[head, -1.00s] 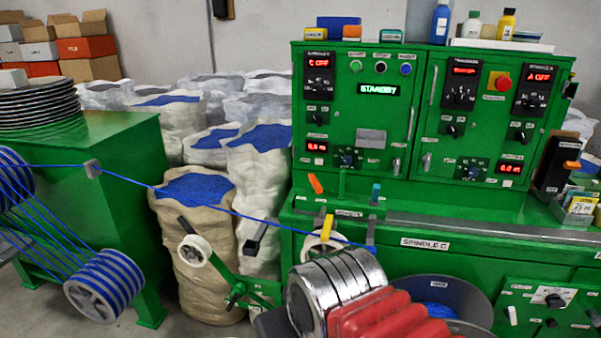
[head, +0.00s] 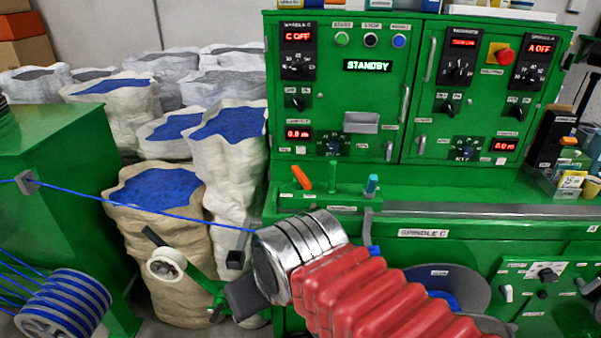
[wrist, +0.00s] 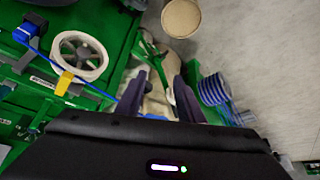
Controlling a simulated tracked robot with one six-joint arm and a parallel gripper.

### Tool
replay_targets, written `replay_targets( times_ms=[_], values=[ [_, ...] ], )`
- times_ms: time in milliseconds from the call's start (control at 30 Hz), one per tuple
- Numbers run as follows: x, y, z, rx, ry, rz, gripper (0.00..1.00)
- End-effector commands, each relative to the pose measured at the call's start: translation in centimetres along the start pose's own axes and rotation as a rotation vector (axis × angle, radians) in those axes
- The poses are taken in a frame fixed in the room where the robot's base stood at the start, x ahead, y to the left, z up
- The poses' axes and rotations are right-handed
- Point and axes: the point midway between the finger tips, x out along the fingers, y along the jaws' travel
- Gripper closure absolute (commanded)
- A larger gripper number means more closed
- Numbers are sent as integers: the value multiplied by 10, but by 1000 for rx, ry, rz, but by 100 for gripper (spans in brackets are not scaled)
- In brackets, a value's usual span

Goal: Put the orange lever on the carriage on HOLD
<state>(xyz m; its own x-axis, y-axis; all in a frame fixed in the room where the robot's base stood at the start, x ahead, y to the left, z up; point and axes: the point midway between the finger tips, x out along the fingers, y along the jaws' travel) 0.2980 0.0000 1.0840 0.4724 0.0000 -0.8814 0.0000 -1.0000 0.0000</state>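The orange lever (head: 301,178) stands tilted to the left on the green carriage (head: 325,203), below the control cabinet. A green lever (head: 332,176) and a blue lever (head: 371,185) stand to its right. My gripper (head: 240,295) is in front of and below the carriage, apart from the orange lever; my wrist hides most of it in the head view. In the wrist view my gripper (wrist: 165,92) has its dark fingers spread, with a pale sack visible between them. A yellow lever (wrist: 64,84) shows there beside a white wheel (wrist: 80,57). The orange lever cannot be made out there.
The blue cable (head: 150,212) runs taut from the left to behind my wrist. A small white wheel on a green arm (head: 166,264) is left of my gripper. Sacks of blue granules (head: 160,188) stand behind. The cabinet display (head: 368,65) reads STANDBY.

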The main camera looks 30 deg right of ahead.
Motion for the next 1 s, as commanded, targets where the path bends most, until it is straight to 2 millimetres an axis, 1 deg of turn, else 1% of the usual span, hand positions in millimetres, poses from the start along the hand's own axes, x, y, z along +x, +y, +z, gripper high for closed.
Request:
replay_targets(
  times_ms=[267, 367, 400, 433, 567, 733, 1000],
  values=[
    [-2, 1, -3, 1, -2, 1, 66],
    [-5, 3, -11, 4, -11, 5, 66],
    [-7, 4, -16, 5, -16, 7, 66],
    [-9, 9, -21, 8, -20, 9, 66],
    [-19, 19, -48, 18, -49, 20, 66],
    [-32, 35, -90, 30, -94, 35, 66],
    [-44, 65, -153, 54, -167, 54, 66]
  ],
)
